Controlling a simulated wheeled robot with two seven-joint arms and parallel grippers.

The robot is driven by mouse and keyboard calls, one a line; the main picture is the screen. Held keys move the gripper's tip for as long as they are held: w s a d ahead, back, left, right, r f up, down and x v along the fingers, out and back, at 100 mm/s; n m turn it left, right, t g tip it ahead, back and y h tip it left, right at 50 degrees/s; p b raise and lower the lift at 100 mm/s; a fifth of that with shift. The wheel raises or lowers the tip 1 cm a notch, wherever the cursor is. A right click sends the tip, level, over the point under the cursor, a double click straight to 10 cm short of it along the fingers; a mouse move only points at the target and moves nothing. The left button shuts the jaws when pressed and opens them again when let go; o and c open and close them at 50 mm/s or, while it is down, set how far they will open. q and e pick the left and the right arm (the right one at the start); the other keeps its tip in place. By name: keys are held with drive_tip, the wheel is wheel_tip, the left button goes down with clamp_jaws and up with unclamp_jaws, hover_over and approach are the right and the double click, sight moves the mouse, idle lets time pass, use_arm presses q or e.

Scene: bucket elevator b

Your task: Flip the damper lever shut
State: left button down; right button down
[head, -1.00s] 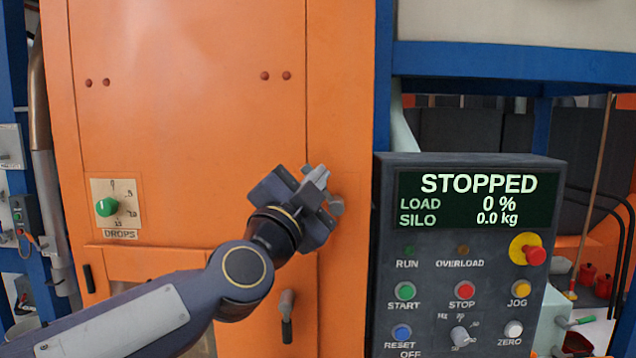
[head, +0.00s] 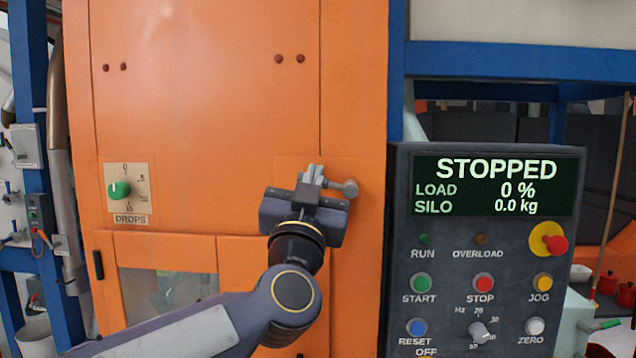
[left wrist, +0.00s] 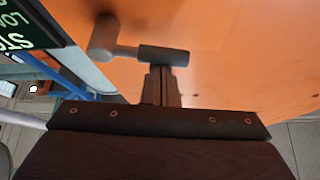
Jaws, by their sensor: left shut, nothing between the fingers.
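The damper lever (head: 349,187) is on the orange housing, left of the control panel. In the head view its round grey end shows at the right and a short rod runs left behind my fingers. In the left wrist view the dark grey grip of the lever (left wrist: 165,55) lies sideways just beyond my fingertips, with the round end at its left. My left gripper (head: 314,176) is shut and empty, its fingertips at the grip; whether they touch it I cannot tell. It also shows in the left wrist view (left wrist: 161,84). My right gripper is not in view.
The control panel (head: 402,240) stands close on the right and reads STOPPED, load 0 %, silo 0.0 kg. A green DROPS knob (head: 119,190) is on the housing at the left. A windowed door (head: 160,245) is below it. A blue frame post (head: 397,75) runs beside the housing.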

use_arm(q)
drive_tip(key=shift+a+f+n+y, duration=0.2)
drive_tip(key=shift+f+n+y, duration=0.3)
drive_tip(key=shift+n+y, duration=0.25)
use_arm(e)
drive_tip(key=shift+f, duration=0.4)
use_arm(q)
drive_tip(key=shift+f+b, duration=0.1)
drive_tip(key=shift+b, duration=0.2)
